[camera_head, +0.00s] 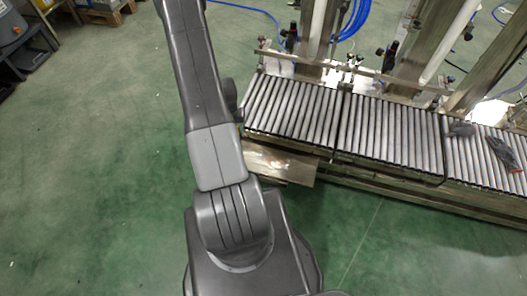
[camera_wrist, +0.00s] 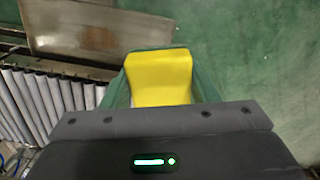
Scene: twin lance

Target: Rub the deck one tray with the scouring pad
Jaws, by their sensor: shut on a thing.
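My gripper (camera_wrist: 160,92) is shut on a yellow block with green along its sides and far edge, which I take to be the scouring pad (camera_wrist: 160,75). I cannot tell whether the green sides are pad or fingers. A worn, flat metal tray (camera_wrist: 72,28) lies beyond and to the left of the pad in the wrist view. It seems to be the tray beside the rollers (camera_head: 285,163) in the head view; no label is readable. My arm hides the gripper in the head view.
A roller conveyor (camera_head: 375,130) runs to the right, with metal posts and a rail behind it. Dark items (camera_head: 503,153) lie on its right-hand rollers. Blue hoses (camera_head: 352,20) lie behind. The green floor is open to the left and in front.

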